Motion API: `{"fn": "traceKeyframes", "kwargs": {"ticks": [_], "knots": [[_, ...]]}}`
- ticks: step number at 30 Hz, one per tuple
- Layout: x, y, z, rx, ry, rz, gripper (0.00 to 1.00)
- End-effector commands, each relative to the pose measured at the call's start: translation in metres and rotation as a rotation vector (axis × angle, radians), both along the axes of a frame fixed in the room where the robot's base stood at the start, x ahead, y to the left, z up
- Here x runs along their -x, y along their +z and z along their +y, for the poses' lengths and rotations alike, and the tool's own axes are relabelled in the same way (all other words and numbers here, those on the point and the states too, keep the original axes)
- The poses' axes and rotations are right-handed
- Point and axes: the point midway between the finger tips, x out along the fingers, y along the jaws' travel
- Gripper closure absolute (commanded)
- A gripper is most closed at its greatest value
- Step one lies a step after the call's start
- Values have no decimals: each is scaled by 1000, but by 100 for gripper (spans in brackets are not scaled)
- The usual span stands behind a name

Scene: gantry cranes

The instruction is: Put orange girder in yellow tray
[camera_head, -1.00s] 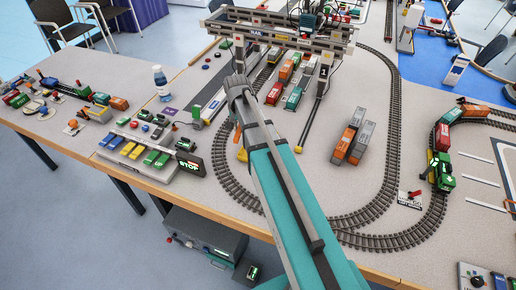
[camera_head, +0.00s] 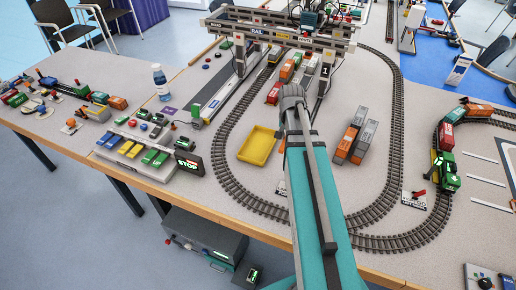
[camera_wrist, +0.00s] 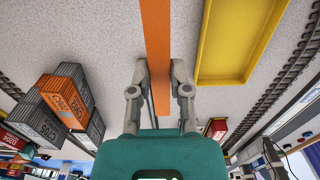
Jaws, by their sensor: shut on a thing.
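The orange girder (camera_wrist: 157,30) is a long flat bar. In the wrist view my gripper (camera_wrist: 159,70) is shut on it, with one finger on each side, and the bar runs up out of the picture. The yellow tray (camera_wrist: 199,62) lies to the right of the girder in that view, apart from it. In the head view the tray (camera_head: 258,146) lies empty on the table inside the track loop, left of my arm.
Orange and grey containers (camera_head: 348,144) stand right of my arm; they also show in the wrist view (camera_wrist: 65,100). A gantry crane (camera_head: 280,32) spans the tracks behind. Railway track (camera_head: 225,180) curves around the tray. A button console (camera_head: 145,150) is at left.

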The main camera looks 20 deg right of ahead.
Motion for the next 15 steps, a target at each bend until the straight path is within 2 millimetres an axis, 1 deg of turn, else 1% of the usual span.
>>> {"fn": "traceKeyframes", "kwargs": {"ticks": [10, 15], "knots": [[-2, -1, 0, 0, 0, 0, 100], [-15, -9, 5, 0, 0, 0, 100]]}}
